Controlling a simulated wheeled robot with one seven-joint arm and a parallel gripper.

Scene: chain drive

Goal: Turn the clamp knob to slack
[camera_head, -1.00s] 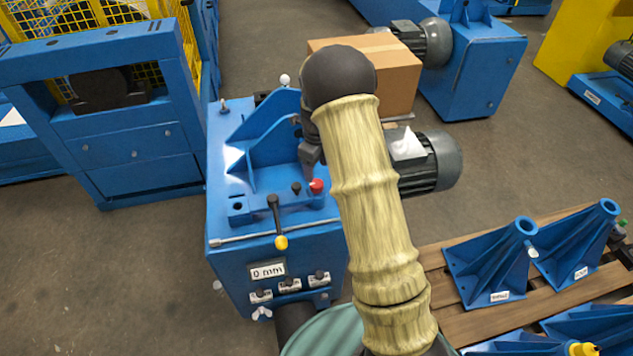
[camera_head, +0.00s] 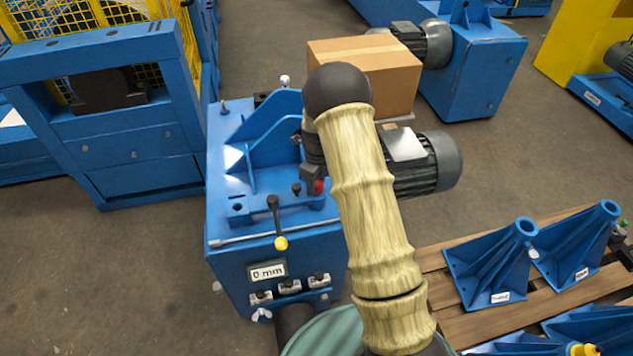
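A blue machine (camera_head: 225,275) stands in the middle with several controls on its top. A red knob (camera_head: 319,187) sits on the top, mostly covered by my gripper; it may be the clamp knob, but no label on it is readable. My dark gripper (camera_head: 311,184) points down right at the red knob. I cannot tell whether its fingers touch the knob, or whether they are open or shut. A small black knob (camera_head: 296,189) stands just left of it.
A display (camera_head: 268,271) reading "0 mm" and several small switches (camera_head: 290,287) are on the front face. A blue upright bracket (camera_head: 262,130) stands behind the knobs. A grey motor (camera_head: 430,163) and a cardboard box (camera_head: 370,65) are to the right.

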